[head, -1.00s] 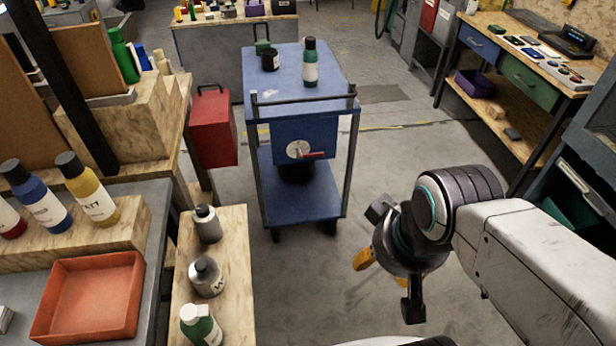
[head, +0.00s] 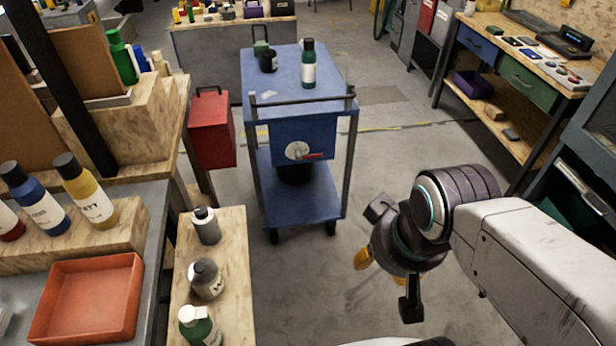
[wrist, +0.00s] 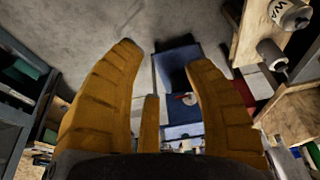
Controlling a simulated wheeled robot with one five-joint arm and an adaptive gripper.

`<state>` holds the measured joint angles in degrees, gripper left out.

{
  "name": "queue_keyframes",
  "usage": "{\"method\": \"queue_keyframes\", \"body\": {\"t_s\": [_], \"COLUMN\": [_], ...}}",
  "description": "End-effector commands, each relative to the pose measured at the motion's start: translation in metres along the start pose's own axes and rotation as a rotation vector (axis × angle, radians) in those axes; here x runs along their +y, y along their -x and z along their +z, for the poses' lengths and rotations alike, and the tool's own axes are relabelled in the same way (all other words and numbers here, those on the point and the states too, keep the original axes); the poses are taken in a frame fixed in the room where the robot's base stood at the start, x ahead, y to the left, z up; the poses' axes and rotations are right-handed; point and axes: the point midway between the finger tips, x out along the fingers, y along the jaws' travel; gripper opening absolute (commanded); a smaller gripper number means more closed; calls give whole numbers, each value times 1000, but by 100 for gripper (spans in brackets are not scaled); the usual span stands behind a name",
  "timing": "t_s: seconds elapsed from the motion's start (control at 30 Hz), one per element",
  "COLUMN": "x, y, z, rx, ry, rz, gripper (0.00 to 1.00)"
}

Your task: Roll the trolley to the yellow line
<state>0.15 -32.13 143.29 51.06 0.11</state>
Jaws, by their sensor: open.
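The blue two-shelf trolley (head: 293,75) stands upright ahead of me, with a dark handle bar along its near edge. A yellow line (head: 400,127) crosses the floor behind and right of the trolley. My gripper (head: 363,260) is low, right of and nearer than the trolley, its fingers mostly hidden by the wrist. In the wrist view my gripper (wrist: 165,65) is open and empty, with the trolley (wrist: 172,65) seen beyond its spread orange fingers, apart from them.
A low wooden bench (head: 235,260) with several bottles stands close at the near left. A red box (head: 211,130) hangs by the left workbench, near the trolley. A wooden workbench (head: 515,125) stands at the right. Floor is free right of the trolley.

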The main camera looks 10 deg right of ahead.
Motion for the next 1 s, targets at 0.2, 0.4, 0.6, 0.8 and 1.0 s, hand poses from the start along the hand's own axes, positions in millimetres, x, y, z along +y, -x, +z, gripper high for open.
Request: {"method": "queue_keyframes", "body": {"t_s": [0.2,0.4,0.6,0.8,1.0], "x": [0,-1,-1,-2,-3], "y": [-44,-112,-180,-249,-319], "z": [-33,-98,-165,-224,-272], "rx": [85,251,422,582,726], "ry": [-109,-318,-537,-746,-941], "rz": [-5,-42,-121,-240,-401], "gripper": [26,8,0,0,0]}}
